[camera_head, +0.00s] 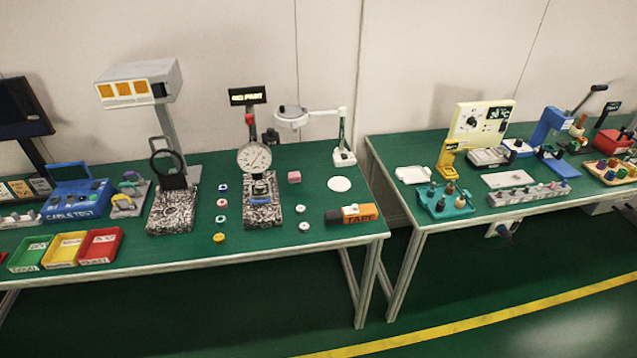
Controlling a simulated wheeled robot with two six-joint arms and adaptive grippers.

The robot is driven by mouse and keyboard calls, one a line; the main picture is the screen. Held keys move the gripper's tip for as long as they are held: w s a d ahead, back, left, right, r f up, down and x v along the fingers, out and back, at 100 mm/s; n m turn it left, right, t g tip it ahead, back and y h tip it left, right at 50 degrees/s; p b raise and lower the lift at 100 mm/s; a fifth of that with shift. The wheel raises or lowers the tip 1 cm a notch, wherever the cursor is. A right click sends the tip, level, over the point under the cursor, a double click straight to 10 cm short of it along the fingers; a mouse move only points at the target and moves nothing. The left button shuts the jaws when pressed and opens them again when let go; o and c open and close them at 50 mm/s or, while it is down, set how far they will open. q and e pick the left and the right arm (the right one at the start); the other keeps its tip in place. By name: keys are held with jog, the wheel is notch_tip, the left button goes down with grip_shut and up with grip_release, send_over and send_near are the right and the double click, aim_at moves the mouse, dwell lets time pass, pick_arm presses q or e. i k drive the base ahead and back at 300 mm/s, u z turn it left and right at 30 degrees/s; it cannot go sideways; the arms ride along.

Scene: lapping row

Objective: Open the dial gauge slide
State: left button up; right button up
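The dial gauge (254,158) has a round white face and hangs on a stand over a speckled granite base (263,216) near the right end of the left green table. Below the dial there is a pale block with a blue front edge (264,196). The slide itself is too small to tell apart. Neither of my grippers is in view.
Several small round pieces, such as a yellow one (219,238), lie beside the base. A second speckled stand (172,212) is to the left. A gap separates the tables.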

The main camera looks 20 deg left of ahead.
aim_at(253, 195)
jog(key=z, duration=0.4)
jog(key=i, duration=0.95)
jog(key=u, duration=0.75)
jog(key=i, duration=0.8)
jog(key=u, duration=0.85)
